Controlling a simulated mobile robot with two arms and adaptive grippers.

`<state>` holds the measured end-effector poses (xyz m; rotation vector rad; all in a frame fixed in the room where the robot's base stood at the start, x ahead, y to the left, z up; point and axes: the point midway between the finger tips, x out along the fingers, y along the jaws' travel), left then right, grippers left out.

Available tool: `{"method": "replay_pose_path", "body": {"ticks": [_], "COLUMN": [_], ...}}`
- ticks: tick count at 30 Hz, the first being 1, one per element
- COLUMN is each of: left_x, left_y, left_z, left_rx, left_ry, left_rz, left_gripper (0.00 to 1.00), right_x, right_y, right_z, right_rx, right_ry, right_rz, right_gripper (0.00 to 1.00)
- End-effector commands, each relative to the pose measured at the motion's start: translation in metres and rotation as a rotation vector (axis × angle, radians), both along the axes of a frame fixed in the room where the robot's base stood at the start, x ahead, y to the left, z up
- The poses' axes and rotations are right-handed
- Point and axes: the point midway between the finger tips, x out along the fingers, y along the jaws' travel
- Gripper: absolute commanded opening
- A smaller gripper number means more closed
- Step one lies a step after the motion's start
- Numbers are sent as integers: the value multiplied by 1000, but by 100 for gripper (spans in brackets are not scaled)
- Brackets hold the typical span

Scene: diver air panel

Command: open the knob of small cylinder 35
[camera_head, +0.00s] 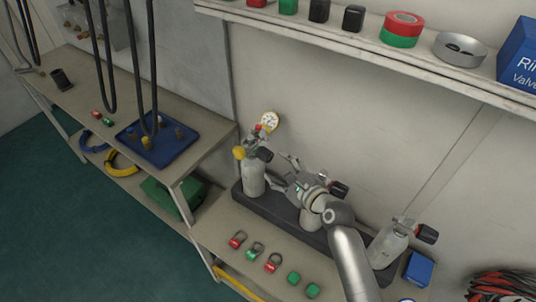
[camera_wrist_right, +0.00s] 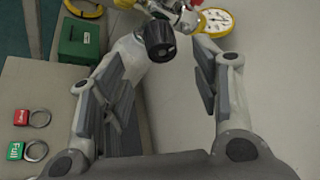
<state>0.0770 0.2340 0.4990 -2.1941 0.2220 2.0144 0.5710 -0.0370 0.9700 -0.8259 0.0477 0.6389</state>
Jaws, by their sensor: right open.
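Several small grey cylinders stand in a black rack (camera_head: 283,213) against the wall; no number is readable on them. The left cylinder (camera_head: 254,180) has a black knob (camera_head: 264,154), a yellow cap (camera_head: 239,153) and a gauge (camera_head: 269,121) at its top. My right gripper (camera_head: 281,170) is open and empty, just right of this cylinder, its fingers pointing toward its top. In the right wrist view the black knob (camera_wrist_right: 159,41) shows ahead, between the fingertips and nearer the left one. The middle cylinder (camera_head: 312,217) is partly hidden by my right arm. My left gripper is out of view.
The right cylinder (camera_head: 388,243) also has a black knob (camera_head: 427,233). Red and green tags (camera_head: 255,249) lie on the bench in front of the rack. A shelf (camera_head: 370,51) with tape and boxes runs above. A blue tray (camera_head: 158,144) and hanging hoses are at left.

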Motion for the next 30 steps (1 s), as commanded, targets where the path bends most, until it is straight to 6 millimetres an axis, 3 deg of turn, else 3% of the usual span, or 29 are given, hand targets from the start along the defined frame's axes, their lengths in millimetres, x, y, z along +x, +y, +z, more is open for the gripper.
{"method": "replay_pose_path", "body": {"ticks": [3,5,8,12,17,27,30], "left_x": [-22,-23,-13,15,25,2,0], "left_y": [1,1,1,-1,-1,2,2], "left_z": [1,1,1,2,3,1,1], "left_rx": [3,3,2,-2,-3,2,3], "left_ry": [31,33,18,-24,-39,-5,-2], "left_rz": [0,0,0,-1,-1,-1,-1], "left_gripper": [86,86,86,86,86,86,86], "right_x": [18,26,38,51,60,62,62], "right_y": [12,16,24,32,38,39,39], "right_z": [-5,-8,-12,-18,-21,-21,-21], "right_rx": [0,0,-1,-2,-3,-2,-2], "right_ry": [0,0,-1,0,-1,-1,0], "right_rz": [2,2,2,1,2,1,1], "right_gripper": [57,57,57,57,57,57,46]}}
